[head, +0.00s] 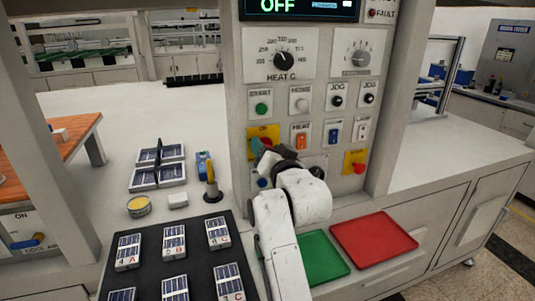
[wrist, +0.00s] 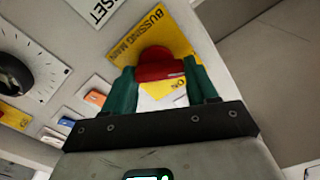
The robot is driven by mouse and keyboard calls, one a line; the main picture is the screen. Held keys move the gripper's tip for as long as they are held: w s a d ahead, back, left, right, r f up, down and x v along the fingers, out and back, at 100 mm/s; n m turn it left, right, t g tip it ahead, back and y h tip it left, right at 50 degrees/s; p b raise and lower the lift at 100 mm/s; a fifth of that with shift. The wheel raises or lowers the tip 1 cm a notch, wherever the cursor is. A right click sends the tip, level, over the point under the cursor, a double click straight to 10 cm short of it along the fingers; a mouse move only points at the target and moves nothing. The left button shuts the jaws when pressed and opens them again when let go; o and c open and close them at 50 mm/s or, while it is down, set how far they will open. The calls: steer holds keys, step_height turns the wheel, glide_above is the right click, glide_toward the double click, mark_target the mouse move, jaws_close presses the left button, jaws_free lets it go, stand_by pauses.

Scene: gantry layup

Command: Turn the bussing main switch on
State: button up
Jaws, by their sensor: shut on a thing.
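The bussing main switch is a red knob (wrist: 160,65) on a yellow plate lettered "BUSSING MAIN" (wrist: 150,30). In the wrist view, an "ON" mark shows on the plate beside the knob. My gripper (wrist: 163,85) has its green fingers on both sides of the knob, shut on it. In the head view, the yellow plate (head: 261,131) is at the left of the panel, and my gripper (head: 264,150) and white arm hide most of the switch.
The panel display (head: 278,6) reads OFF. Heat dial (head: 284,60), several buttons and rockers surround the switch. A yellow plate with a red knob (head: 357,166) is to the right. Below lie a green tray (head: 322,257), a red tray (head: 374,239) and a black mat (head: 196,257) with solar cells.

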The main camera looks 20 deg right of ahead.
steer(key=m+b, duration=0.1)
steer(key=m, duration=0.5)
steer(key=m+b, duration=0.1)
steer(key=m, duration=0.5)
steer(key=shift+d+f, duration=0.1)
steer(key=shift+d, duration=0.1)
stand_by(0.5)
steer(key=o, duration=1.1)
steer(key=shift+c, duration=0.2)
steer(key=s+b, duration=0.2)
steer(key=s, duration=0.9)
